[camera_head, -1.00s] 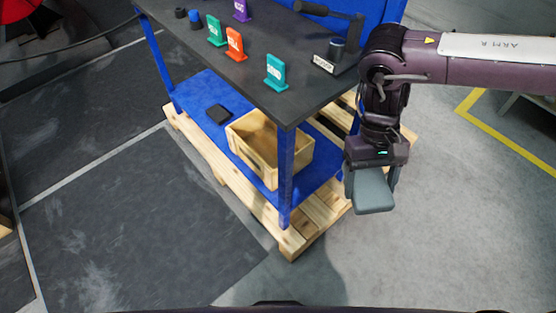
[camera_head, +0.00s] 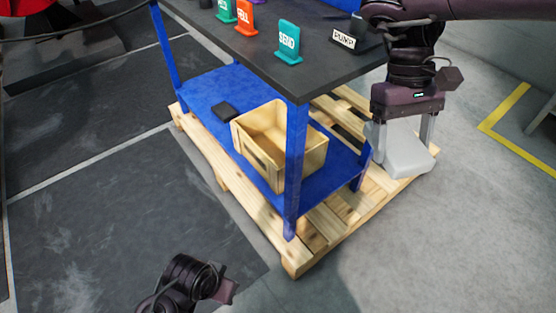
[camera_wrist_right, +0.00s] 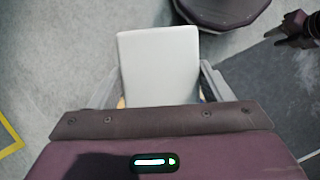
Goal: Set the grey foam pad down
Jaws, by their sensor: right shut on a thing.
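The grey foam pad (camera_head: 405,158) is a flat, pale block held between the two fingers of my right gripper (camera_head: 402,138). The gripper is shut on it, to the right of the workbench, and the pad hangs over the pallet's right end and the floor in the head view. In the right wrist view the pad (camera_wrist_right: 158,65) extends ahead from between the fingers, over grey floor. A dark part of my left arm (camera_head: 190,283) shows at the bottom of the head view; its finger opening cannot be made out.
The workbench has a dark top (camera_head: 270,62) with teal and orange signs and a PUMP label. Its blue lower shelf (camera_head: 205,88) bears a wooden crate (camera_head: 262,160) and a small black block (camera_head: 225,109). The wooden pallet (camera_head: 330,235) lies beneath. Floor is clear in front.

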